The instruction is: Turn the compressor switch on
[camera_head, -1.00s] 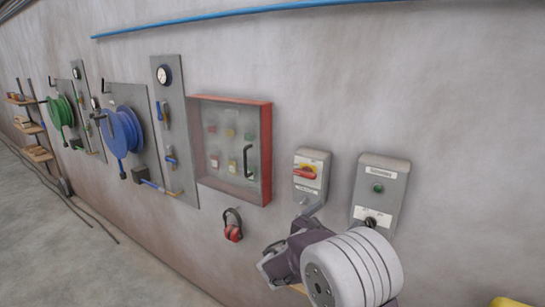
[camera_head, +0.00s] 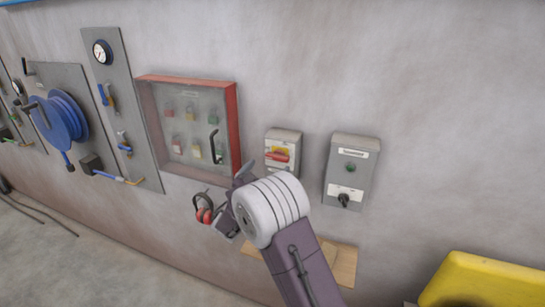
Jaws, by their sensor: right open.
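Two grey switch boxes are on the wall. The right, larger box (camera_head: 357,158) has a small label, a green round lamp (camera_head: 350,167) and a black rotary knob (camera_head: 344,200) on a white plate. The labels are too small to read, so I cannot tell which is the compressor switch. My right gripper (camera_head: 232,201) is open, left of and below both boxes, in front of the wall, apart from the knob. My left gripper is out of view.
A red-framed cabinet (camera_head: 236,125) with a clear front and black handle is left of the boxes. Red ear defenders (camera_head: 204,212) hang close behind my gripper. A wooden board (camera_head: 343,262) is behind my forearm. A yellow object (camera_head: 485,283) stands at lower right.

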